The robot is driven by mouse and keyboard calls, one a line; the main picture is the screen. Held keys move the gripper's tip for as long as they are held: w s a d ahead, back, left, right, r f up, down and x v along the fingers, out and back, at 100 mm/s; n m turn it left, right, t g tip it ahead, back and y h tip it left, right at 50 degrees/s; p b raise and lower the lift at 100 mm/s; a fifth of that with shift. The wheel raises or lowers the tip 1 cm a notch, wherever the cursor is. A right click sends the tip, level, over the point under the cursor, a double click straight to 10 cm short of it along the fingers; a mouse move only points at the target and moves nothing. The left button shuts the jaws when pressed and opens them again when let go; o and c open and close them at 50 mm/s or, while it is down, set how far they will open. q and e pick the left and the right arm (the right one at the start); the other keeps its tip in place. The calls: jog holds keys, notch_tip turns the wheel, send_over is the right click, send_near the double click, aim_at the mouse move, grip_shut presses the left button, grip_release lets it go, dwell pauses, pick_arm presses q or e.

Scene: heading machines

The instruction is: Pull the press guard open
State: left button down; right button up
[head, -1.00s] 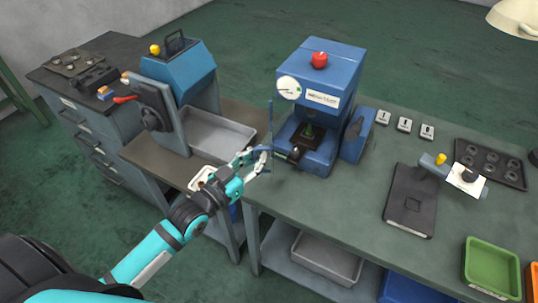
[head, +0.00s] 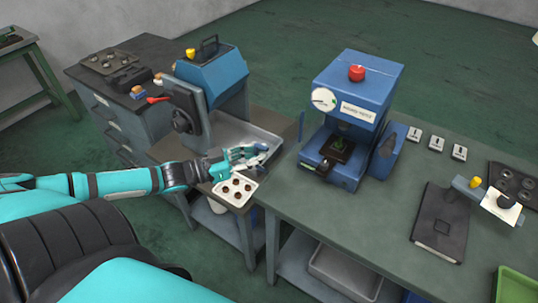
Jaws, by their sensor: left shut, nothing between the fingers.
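The blue press (head: 358,100) stands on the green-topped bench, with a red knob on top and a round gauge on its front. The thin blue upright (head: 301,126) at its front left appears to be the press guard seen edge-on, standing out from the press body. The press front is uncovered, and a dark plate with a small green part (head: 338,146) shows inside. My right gripper is not in view.
A small white tray (head: 234,196) with several brown round parts lies below my left gripper. A blue machine (head: 213,75) with a grey tray stands to the left. A dark stand (head: 445,222) and several small white-labelled blocks are right of the press.

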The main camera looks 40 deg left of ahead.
pick_arm(q)
jog(key=shift+a+f, duration=0.3)
jog(key=shift+a, duration=0.05)
jog(key=c, duration=1.5)
grip_release()
jog(key=shift+s+a+r, duration=0.2)
jog(key=shift+s, duration=0.15)
jog(key=shift+o, duration=0.6)
jog(key=shift+w+d+r, duration=0.1)
jog(key=shift+w, duration=0.1)
jog(key=v, duration=1.2)
jog(key=shift+s, duration=0.1)
